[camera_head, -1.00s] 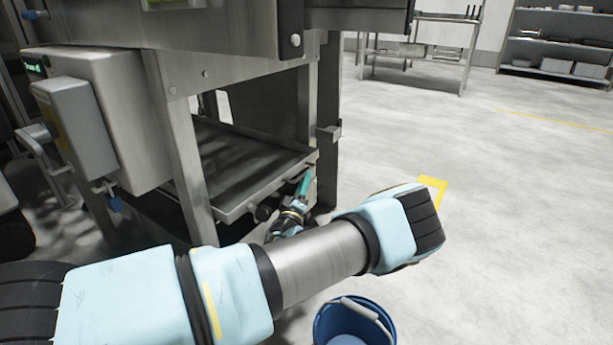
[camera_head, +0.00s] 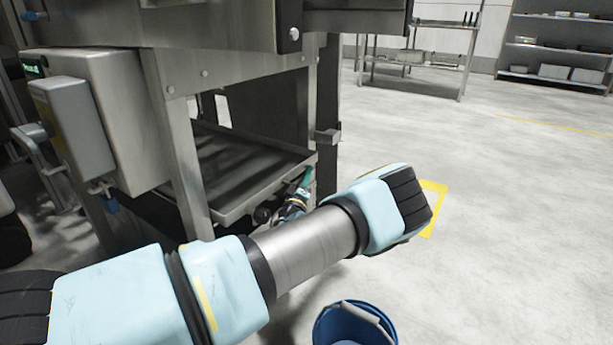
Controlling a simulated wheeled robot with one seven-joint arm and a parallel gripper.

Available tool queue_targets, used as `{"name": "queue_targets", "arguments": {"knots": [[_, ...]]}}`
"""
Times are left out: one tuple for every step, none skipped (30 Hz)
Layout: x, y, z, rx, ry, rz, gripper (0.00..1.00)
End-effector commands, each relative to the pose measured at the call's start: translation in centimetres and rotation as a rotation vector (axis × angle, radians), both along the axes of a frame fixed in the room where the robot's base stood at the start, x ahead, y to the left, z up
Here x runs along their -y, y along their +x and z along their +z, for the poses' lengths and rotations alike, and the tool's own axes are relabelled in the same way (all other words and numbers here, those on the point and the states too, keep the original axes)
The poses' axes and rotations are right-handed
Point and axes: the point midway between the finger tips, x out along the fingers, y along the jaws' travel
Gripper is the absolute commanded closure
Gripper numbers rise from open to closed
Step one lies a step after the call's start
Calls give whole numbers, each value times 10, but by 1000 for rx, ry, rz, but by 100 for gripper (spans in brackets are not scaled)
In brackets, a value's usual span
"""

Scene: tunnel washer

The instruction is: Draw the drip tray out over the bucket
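The drip tray (camera_head: 235,170) is a wide, shallow metal tray under the washer, between its legs. Its front lip lies about level with the front legs. My gripper (camera_head: 303,182) is at the right part of the tray's front edge, with a teal finger against or close to the lip. My own arm hides most of the gripper, and I cannot see whether its fingers are closed on the lip. The blue bucket (camera_head: 352,325) stands on the floor at the bottom of the picture, in front of the washer and partly cut off by the frame.
A small bracket (camera_head: 328,136) juts from the right leg. A yellow floor marking (camera_head: 434,205) lies right of my arm. The floor to the right is clear.

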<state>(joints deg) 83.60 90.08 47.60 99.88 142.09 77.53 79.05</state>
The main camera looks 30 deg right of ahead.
Motion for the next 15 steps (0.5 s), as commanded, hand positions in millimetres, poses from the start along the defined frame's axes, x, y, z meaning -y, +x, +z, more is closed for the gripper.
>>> {"name": "queue_targets", "arguments": {"knots": [[0,0,0,-1,0,1,92],[0,0,0,-1,0,1,96],[0,0,0,-1,0,1,100],[0,0,0,-1,0,1,100],[0,0,0,-1,0,1,100],[0,0,0,-1,0,1,100],[0,0,0,-1,0,1,100],[0,0,0,-1,0,1,100],[0,0,0,-1,0,1,100],[0,0,0,-1,0,1,100],[0,0,0,-1,0,1,100],[0,0,0,-1,0,1,100],[0,0,0,-1,0,1,100],[0,0,0,-1,0,1,100],[0,0,0,-1,0,1,100]]}}
